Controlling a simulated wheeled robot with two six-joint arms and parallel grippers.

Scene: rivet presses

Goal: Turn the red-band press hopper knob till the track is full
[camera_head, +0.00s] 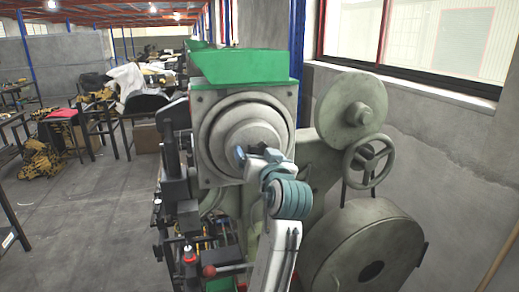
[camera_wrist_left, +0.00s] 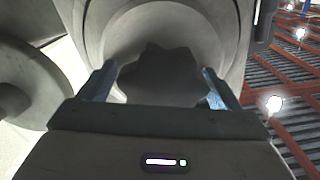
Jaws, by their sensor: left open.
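The press (camera_head: 200,130) stands in front of me in the head view, with a round stepped hopper drum (camera_head: 222,126) under a green top. In the left wrist view a dark lobed knob (camera_wrist_left: 160,75) sticks out from the middle of the pale round hopper face (camera_wrist_left: 205,25). My left gripper (camera_head: 246,151) is at the middle of the drum in the head view and mostly covers the knob there. In the wrist view my left gripper (camera_wrist_left: 157,85) is open, with one finger on each side of the knob. I cannot make out the track's fill or a red band. My right gripper is not in view.
A handwheel (camera_head: 369,161) and a large round wheel housing (camera_head: 365,255) stand to the right of the drum. A red ball handle (camera_head: 209,271) and a red-topped part (camera_head: 190,254) are low at the front. Open floor (camera_head: 85,225) lies to the left.

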